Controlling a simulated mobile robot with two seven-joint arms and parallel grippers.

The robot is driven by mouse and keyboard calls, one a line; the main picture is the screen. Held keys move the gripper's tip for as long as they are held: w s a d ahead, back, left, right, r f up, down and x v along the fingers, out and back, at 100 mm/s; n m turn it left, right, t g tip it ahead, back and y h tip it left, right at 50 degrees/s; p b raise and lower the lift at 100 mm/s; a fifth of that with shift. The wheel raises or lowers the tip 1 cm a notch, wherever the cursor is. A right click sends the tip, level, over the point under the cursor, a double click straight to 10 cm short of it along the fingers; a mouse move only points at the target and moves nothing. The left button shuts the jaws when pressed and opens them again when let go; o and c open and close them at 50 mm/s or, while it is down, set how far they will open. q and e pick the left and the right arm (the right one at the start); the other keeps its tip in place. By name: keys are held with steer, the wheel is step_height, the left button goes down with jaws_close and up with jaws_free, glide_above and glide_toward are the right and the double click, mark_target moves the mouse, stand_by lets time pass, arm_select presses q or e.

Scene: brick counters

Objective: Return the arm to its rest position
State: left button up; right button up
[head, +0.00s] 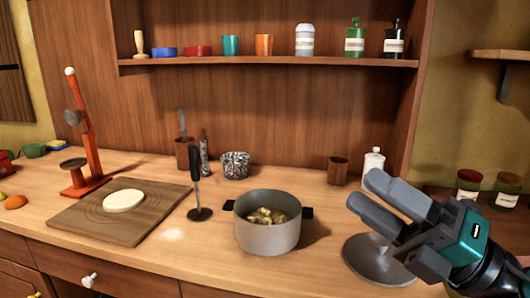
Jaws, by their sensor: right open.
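My right gripper (372,198) is in the lower right of the head view, above the right part of the counter. Its two grey fingers are spread apart with nothing between them. My right arm enters from the lower right corner. My left arm and left gripper are not in view. A grey disc-shaped thing (372,262) lies on the counter under the right gripper, and the gripper partly hides it. I cannot tell whether the two touch.
A grey pot (268,237) with yellowish chunks stands left of the gripper. A black-handled masher (199,212) stands beside a wooden board (92,228) holding a pale round piece (124,201). An orange scale (88,140) stands behind. A white bottle (373,165) and jars (468,184) stand near my gripper.

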steer(key=w+d+f+m+t+h, duration=0.25)
steer(key=d+f+m+h, duration=0.35)
steer(key=f+m+h, duration=0.6)
steer(key=w+d+f+m+t+h, duration=0.1)
steer(key=d+f+m+t+h, duration=0.2)
steer(key=d+f+m+h, duration=0.9)
steer(key=s+a+f+m+g+y, duration=0.2)
steer(key=s+a+f+m+g, duration=0.15)
steer(key=s+g, duration=0.2)
steer(key=s+a+f+m+g+y, duration=0.1)
steer(key=s+a+f+m+g, duration=0.1)
steer(key=s+a+f+g, duration=0.35)
steer(key=s+a+f+m+g+y, duration=0.2)
steer(key=s+f+m+g, duration=0.1)
steer(key=s, duration=0.5)
arm_select(q)
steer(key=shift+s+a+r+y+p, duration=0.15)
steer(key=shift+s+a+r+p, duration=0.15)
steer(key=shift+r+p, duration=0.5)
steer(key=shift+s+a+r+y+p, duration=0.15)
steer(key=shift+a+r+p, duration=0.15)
steer(key=shift+p, duration=0.8)
arm_select(e)
steer(key=w+a+f+t+y, duration=0.1)
steer(key=w+a+f+t, duration=0.2)
steer(key=w+f+t, duration=0.2)
steer(key=shift+w+n+t+y, duration=0.3)
steer(key=shift+w+n+t, duration=0.05)
steer(key=shift+w+t, duration=0.85)
